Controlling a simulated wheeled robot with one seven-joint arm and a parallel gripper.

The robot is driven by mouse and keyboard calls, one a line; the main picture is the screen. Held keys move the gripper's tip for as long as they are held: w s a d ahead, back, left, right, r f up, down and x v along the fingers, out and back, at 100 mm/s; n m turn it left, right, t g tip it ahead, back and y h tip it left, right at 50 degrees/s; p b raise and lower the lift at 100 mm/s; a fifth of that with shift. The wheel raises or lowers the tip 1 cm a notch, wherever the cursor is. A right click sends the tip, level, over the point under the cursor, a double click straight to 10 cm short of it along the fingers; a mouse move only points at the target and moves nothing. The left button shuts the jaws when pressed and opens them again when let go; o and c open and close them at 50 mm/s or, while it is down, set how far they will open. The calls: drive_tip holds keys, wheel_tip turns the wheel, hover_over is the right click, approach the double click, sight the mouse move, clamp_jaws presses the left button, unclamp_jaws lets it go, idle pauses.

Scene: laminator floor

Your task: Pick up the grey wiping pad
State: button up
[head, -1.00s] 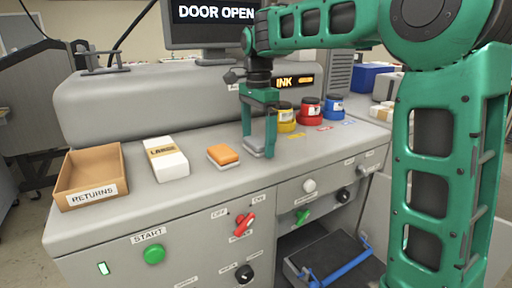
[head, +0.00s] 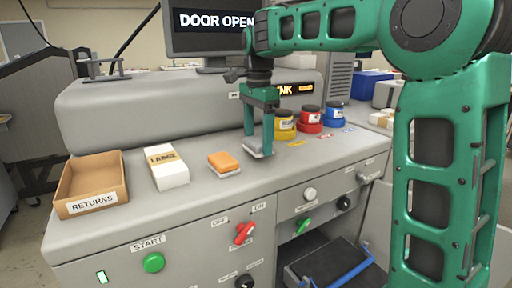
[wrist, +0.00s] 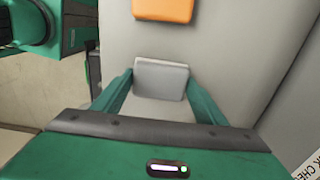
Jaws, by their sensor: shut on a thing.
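The grey wiping pad (head: 253,149) is a small flat block on the machine's grey top, right of the orange pad. My gripper (head: 259,150) points down at it, and its green fingers are shut on the pad's sides. In the wrist view the grey pad (wrist: 161,80) lies between the two fingertips (wrist: 160,86). The head view does not clearly show whether the pad is clear of the surface. The orange pad (head: 223,160), with a pale underside, lies apart to the left; its orange top also shows in the wrist view (wrist: 164,9).
A white pack marked LARGE (head: 168,168) and a cardboard RETURNS tray (head: 91,207) stand further left. Yellow (head: 284,124), red (head: 310,120) and blue (head: 334,114) ink pots stand close behind and right of my gripper. A screen (head: 213,22) reads DOOR OPEN.

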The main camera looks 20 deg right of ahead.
wheel_tip(320, 180, up, 2)
drive_tip(key=shift+a, duration=0.1)
drive_tip(key=s+a+r, duration=0.6)
drive_tip(key=a, duration=0.3)
drive_tip(key=shift+a+r, duration=0.3)
drive_tip(key=shift+a, duration=0.05)
drive_tip(key=shift+o, duration=1.1)
